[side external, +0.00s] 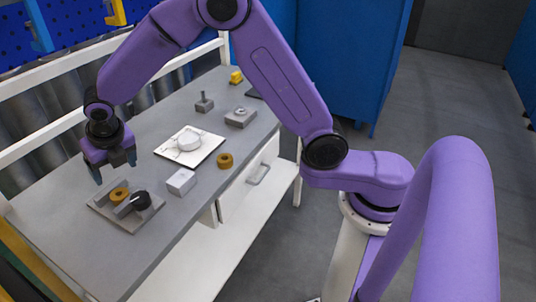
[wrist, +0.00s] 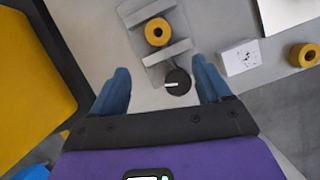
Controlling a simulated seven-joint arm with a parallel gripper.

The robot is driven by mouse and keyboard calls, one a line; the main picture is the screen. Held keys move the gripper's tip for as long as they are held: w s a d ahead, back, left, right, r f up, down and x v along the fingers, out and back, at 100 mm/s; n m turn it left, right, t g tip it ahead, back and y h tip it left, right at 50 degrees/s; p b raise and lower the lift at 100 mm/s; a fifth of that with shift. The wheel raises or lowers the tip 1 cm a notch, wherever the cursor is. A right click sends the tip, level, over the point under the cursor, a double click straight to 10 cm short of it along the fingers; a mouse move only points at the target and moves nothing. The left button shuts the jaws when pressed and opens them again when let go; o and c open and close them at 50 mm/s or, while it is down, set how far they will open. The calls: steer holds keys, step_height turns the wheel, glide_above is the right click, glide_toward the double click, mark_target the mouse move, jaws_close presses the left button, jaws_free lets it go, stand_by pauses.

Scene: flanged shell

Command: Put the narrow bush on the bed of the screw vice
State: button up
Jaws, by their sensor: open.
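The screw vice (side external: 131,217) is a grey block with a black knob, near the left end of the bench; it also shows in the wrist view (wrist: 181,47). A yellow-orange bush (side external: 119,195) sits on the vice bed, between its two raised jaws in the wrist view (wrist: 158,32). A second bush of like colour (side external: 225,160) lies on the bench near its front edge, and at the right in the wrist view (wrist: 304,55). I cannot tell for sure which is the narrow one. My gripper (side external: 114,170) is open and empty, above and behind the vice.
A white block (side external: 181,182) stands right of the vice. A white plate with a round flanged part (side external: 189,141) lies mid-bench. Grey fixtures (side external: 240,117) and a yellow block (side external: 235,77) stand farther along. The bench front left of the vice is clear.

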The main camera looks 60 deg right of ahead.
steer(key=s+d+r+m+g, duration=0.1)
steer(key=s+d+m, duration=0.4)
steer(key=s, duration=0.7)
steer(key=s+d+r+m+g, duration=0.1)
steer(key=s+d+m, duration=0.5)
steer(key=s, duration=0.6)
steer(key=s+d+r+m+g+y, duration=0.1)
steer(key=s+d+r+m+g, duration=0.1)
steer(key=s+d+m, duration=0.4)
steer(key=s+m, duration=0.3)
steer(key=s, duration=0.4)
steer(key=shift+m, duration=0.3)
steer(key=shift+c, duration=0.2)
